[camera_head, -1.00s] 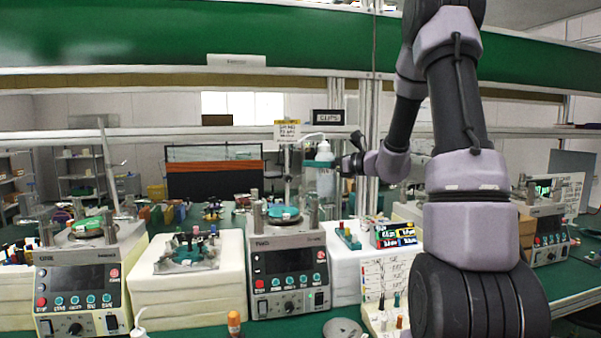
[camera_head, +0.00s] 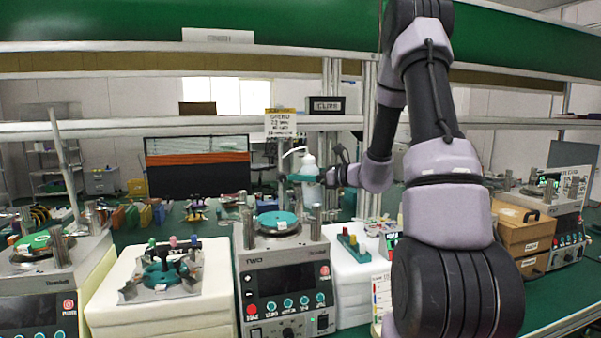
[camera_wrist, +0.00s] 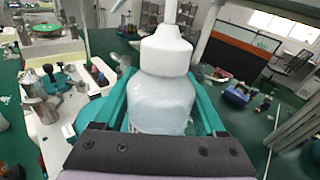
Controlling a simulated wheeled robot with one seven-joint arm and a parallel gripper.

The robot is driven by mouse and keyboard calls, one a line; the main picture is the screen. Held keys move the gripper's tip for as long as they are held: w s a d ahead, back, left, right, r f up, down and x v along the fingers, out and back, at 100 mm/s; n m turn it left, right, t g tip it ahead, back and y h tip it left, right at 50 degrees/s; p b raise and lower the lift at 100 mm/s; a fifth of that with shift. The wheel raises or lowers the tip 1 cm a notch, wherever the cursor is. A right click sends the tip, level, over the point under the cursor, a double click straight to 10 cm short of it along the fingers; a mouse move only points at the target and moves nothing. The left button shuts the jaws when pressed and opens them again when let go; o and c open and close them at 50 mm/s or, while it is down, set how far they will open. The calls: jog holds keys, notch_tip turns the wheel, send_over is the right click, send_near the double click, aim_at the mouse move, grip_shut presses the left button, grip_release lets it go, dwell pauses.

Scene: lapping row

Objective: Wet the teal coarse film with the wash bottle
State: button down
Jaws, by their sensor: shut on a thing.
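The wash bottle (camera_head: 309,172) is a translucent bottle with a white cap and a bent spout. My gripper (camera_head: 304,178) is shut around it and holds it upright, off to the right above the middle polishing machine. In the wrist view the bottle (camera_wrist: 163,85) fills the middle, between the teal fingers of my gripper (camera_wrist: 160,110). The teal coarse film (camera_head: 278,221) lies as a round disc on top of the middle machine (camera_head: 285,280), below and left of the bottle. The spout points left in the head view. I cannot tell whether the film is wet.
A machine with a green disc (camera_head: 40,240) stands at the left. A white block (camera_head: 160,295) with a teal fixture stands between the machines. Metal posts (camera_head: 316,220) rise beside the teal film. A wooden box (camera_head: 524,238) and another machine stand at the right.

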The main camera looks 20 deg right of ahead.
aim_at(309, 193)
jog(key=f, duration=0.1)
jog(key=d+f+n+h, duration=0.1)
jog(key=f, duration=0.1)
jog(key=f+n+g+h, duration=0.1)
jog(key=f, duration=0.1)
jog(key=shift+d+f, duration=0.25)
jog(key=shift+f+n+g+h, duration=0.1)
jog(key=shift+n+g+h, duration=0.3)
jog(key=shift+h, duration=0.1)
jog(key=shift+n+h, duration=0.3)
jog(key=shift+h, duration=0.1)
jog(key=shift+d+f+n+h, duration=0.2)
jog(key=shift+d+n+h, duration=0.2)
jog(key=shift+h, duration=0.3)
jog(key=shift+g, duration=0.3)
jog(key=shift+f+m+y, duration=0.1)
jog(key=shift+m+y, duration=0.4)
jog(key=shift+y, duration=0.6)
jog(key=shift+m+t, duration=0.3)
jog(key=shift+t, duration=0.1)
